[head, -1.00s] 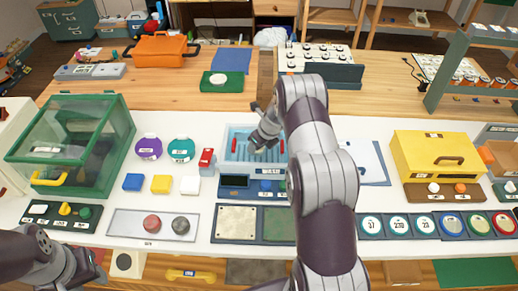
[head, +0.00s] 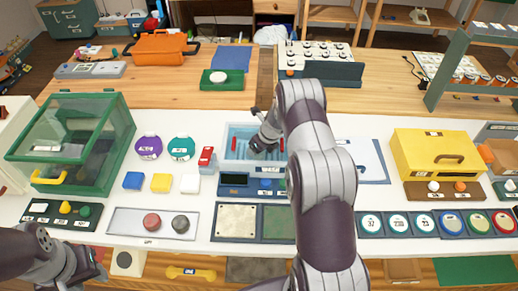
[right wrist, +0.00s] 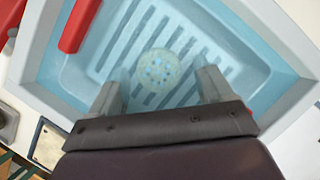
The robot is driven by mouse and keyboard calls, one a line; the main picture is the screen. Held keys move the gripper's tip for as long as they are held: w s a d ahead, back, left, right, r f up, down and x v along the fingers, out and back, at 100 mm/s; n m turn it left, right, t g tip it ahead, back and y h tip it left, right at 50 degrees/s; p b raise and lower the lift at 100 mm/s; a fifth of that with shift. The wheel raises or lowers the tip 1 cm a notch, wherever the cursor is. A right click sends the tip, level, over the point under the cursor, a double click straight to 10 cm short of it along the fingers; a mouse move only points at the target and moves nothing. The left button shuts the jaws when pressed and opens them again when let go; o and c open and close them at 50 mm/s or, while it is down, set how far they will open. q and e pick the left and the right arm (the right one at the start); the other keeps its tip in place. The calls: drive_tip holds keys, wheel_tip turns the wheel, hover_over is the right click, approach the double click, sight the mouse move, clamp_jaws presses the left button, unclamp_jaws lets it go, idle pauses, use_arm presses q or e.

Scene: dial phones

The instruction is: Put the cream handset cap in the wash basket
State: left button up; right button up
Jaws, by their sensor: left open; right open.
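The wash basket (head: 228,152) is a light blue tub with a slotted floor and red handles, on the white counter. It also shows in the right wrist view (right wrist: 250,60). A round pale cream cap with small holes (right wrist: 158,68) lies over the slotted floor inside it, in the right wrist view. My right gripper (right wrist: 158,85) is open, its two fingers apart on either side of the cap's near edge; I cannot tell whether they touch it. In the head view the right arm hides much of the basket. My left gripper (head: 90,268) is open and empty at the lower left.
A green glass-fronted box (head: 75,140) stands left and a yellow case (head: 435,155) right. Purple (head: 149,147) and teal (head: 181,149) round pieces and coloured blocks sit left of the basket. A small red object (head: 207,158) stands close beside it.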

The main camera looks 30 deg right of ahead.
drive_tip(key=a+v, duration=0.1)
drive_tip(key=v, duration=1)
drive_tip(key=s+a+r+n+g, duration=0.1)
drive_tip(key=s+a+r+n, duration=0.2)
drive_tip(key=s+a+n, duration=0.45)
drive_tip(key=s+a+r+n+g, duration=0.1)
drive_tip(key=s+a+r+n, duration=0.3)
drive_tip(key=n, duration=0.7)
drive_tip(key=s+a+r+n+g+h, duration=0.1)
drive_tip(key=s+a+n, duration=0.4)
drive_tip(key=s+n, duration=0.6)
drive_tip(key=n, duration=0.4)
drive_tip(key=shift+s+a+r, duration=0.15)
drive_tip(key=shift+s+a, duration=0.05)
drive_tip(key=shift+a, duration=0.05)
